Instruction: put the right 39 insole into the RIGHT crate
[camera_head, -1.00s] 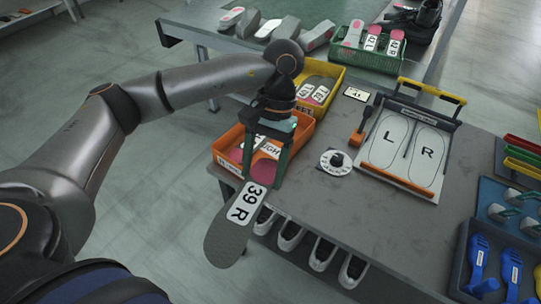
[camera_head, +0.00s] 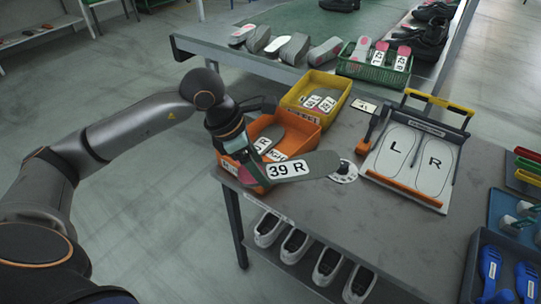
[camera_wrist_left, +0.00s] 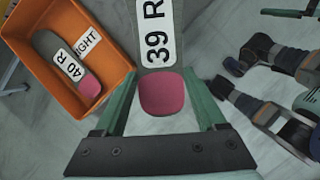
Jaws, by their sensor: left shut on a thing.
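The grey insole marked 39 R (camera_head: 318,165) has a pink heel and is held by my left gripper (camera_head: 248,166). In the left wrist view, its pink heel pad (camera_wrist_left: 162,96) lies between the green fingers of the gripper (camera_wrist_left: 163,88). In the head view the insole extends to the right, in front of and partly over the orange crate (camera_head: 304,133). The wrist view shows the orange crate (camera_wrist_left: 112,28) to the left of the held insole, with a 40 R insole (camera_wrist_left: 68,62) and a label ending in IGHT (camera_wrist_left: 90,45). My right gripper is out of view.
A yellow crate (camera_head: 343,95) with insoles stands behind the orange one. A board marked L and R (camera_head: 415,160) lies to the right, beside an orange-handled tool (camera_head: 371,131). A green crate (camera_head: 372,72) stands at the back. Several shoes (camera_head: 298,245) sit below the tabletop.

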